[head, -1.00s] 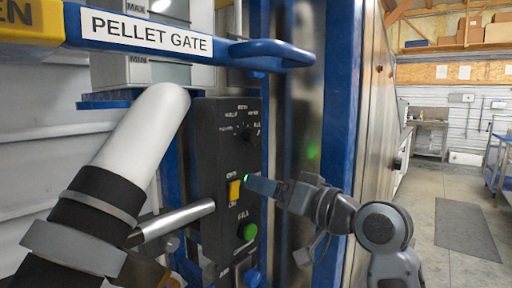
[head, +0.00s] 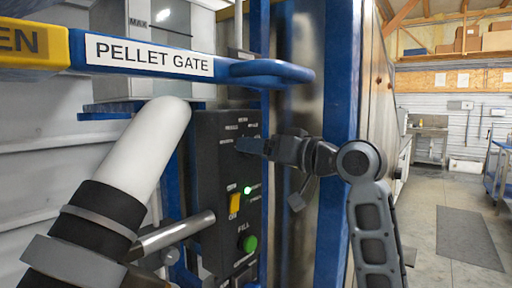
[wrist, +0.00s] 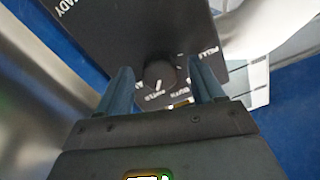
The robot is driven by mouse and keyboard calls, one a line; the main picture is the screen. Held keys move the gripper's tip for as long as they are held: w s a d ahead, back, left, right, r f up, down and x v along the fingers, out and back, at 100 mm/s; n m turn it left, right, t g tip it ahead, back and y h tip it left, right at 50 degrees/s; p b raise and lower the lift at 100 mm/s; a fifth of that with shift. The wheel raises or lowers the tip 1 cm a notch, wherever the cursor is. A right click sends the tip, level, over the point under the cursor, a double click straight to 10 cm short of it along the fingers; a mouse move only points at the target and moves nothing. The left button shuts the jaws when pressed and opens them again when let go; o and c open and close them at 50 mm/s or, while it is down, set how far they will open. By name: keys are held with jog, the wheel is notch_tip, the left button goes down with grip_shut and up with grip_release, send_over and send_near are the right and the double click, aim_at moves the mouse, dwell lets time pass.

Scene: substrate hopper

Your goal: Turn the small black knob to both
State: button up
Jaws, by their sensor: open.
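The small black knob (wrist: 160,73) sits on the black control panel (head: 210,165). In the wrist view its white mark points down and slightly left, toward printed labels that are partly cut off and hard to read; one label to the lower right appears to read BOTH. My gripper (head: 242,146) is at the upper part of the panel, its blue fingers open. In the wrist view the fingers stand on either side of the knob, with gaps visible between them and it. In the head view the fingers hide the knob.
Below on the panel are a yellow switch (head: 235,203), a lit green light (head: 247,190) and a green FILL button (head: 249,243). A blue PELLET GATE bar (head: 240,70) juts out above. A white pipe (head: 145,150) stands left. Open floor lies right.

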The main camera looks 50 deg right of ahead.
jog(key=shift+w, duration=0.5)
jog(key=c, duration=1.1)
jog(key=shift+o, duration=0.2)
jog(key=shift+n+b, duration=0.3)
jog(key=shift+n, duration=0.1)
jog(key=n+b, duration=0.2)
jog(key=n, duration=0.1)
jog(key=shift+f, duration=0.1)
jog(key=shift+n+b, duration=1.15)
jog(key=shift+n, duration=0.85)
